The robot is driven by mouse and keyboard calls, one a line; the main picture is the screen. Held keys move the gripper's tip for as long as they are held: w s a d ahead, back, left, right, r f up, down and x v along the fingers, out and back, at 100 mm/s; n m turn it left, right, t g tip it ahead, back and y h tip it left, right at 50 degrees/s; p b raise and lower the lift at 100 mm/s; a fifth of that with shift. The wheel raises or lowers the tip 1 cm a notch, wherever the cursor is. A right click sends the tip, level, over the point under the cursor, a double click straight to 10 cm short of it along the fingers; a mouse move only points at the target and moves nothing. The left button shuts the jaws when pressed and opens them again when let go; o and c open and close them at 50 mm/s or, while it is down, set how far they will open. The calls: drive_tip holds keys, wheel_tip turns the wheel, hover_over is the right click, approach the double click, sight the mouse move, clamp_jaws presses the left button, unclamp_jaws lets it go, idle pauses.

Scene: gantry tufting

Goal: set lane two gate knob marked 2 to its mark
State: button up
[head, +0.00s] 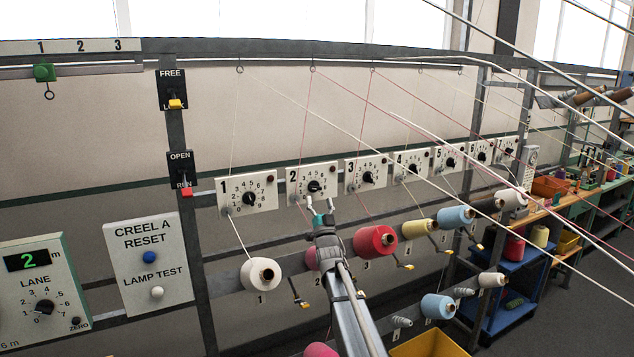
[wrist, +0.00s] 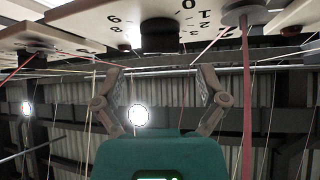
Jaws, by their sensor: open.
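The lane two gate plate marked 2 (head: 301,173) is white with a number dial, mounted on the rail between plates 1 and 3. Its round black knob (head: 314,187) sits at the dial's middle; I cannot make out its setting. My gripper (head: 320,205) is just below this plate, fingers pointing up toward it. In the wrist view my gripper (wrist: 160,78) is open and empty, with a finger on each side. The dark knob (wrist: 160,33) shows ahead, between and beyond the fingertips, apart from them. Part of the numbered dial plate (wrist: 195,8) shows around it.
Plate 1 (head: 246,193) and plate 3 (head: 366,173) flank it closely. Yarns run across the space, including a pink one (wrist: 246,100) right of my fingers. A white cone (head: 261,274) and a red cone (head: 375,242) stand below. A yellow bin (head: 430,344) is at the bottom.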

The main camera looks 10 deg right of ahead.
sight(317, 189)
drive_tip(key=shift+p+x, duration=1.45)
drive_tip(key=shift+x, duration=1.15)
drive_tip(key=c, duration=1)
drive_tip(key=shift+d, duration=0.15)
drive_tip(key=shift+c, duration=0.8)
drive_tip(key=shift+a, duration=0.2)
